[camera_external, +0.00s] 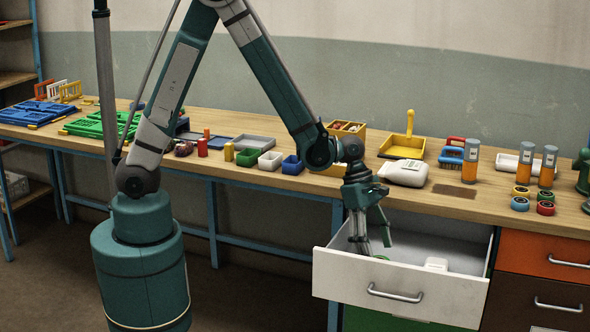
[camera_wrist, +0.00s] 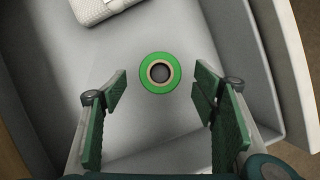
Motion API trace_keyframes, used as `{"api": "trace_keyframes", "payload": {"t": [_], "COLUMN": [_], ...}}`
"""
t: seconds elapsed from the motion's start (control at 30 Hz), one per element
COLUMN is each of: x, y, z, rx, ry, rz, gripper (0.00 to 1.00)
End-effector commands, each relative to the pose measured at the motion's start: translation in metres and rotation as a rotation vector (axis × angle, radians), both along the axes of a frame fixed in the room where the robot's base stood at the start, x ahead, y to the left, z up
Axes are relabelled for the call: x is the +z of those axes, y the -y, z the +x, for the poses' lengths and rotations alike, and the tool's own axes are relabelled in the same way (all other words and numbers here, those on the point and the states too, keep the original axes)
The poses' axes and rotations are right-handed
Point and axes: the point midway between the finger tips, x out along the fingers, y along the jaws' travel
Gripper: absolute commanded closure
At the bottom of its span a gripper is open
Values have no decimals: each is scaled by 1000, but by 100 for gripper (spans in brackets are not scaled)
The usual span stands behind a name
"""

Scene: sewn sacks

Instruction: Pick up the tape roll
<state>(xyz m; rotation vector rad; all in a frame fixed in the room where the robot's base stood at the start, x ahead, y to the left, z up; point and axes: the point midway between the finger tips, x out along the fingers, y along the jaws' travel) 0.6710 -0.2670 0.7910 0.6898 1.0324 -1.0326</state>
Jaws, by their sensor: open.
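A green tape roll (camera_wrist: 148,84) with a tan core lies flat on the drawer floor in the wrist view. In the external view only a small green bit of it (camera_external: 381,257) shows above the drawer front. My gripper (camera_wrist: 160,88) is open and points down into the drawer. Its green fingers stand to the left and right of the roll, apart from it, and nothing is between them but the view of the roll. In the external view my gripper (camera_external: 371,240) reaches into the open white drawer (camera_external: 345,275).
A white sack-like object (camera_wrist: 98,8) lies in the drawer near the roll; it also shows in the external view (camera_external: 436,264). The drawer walls surround my gripper. The workbench (camera_external: 480,203) above holds coloured rolls (camera_external: 520,203), bottles (camera_external: 470,160), bins and trays.

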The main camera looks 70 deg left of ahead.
Motion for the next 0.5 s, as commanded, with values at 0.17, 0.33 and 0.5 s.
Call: {"api": "trace_keyframes", "payload": {"t": [0.17,0.33,0.5], "x": [0,-8,-27], "y": [0,3,8], "z": [0,1,3], "rx": [0,0,0], "ry": [0,0,0], "rz": [0,0,0], "gripper": [41,41,41]}}
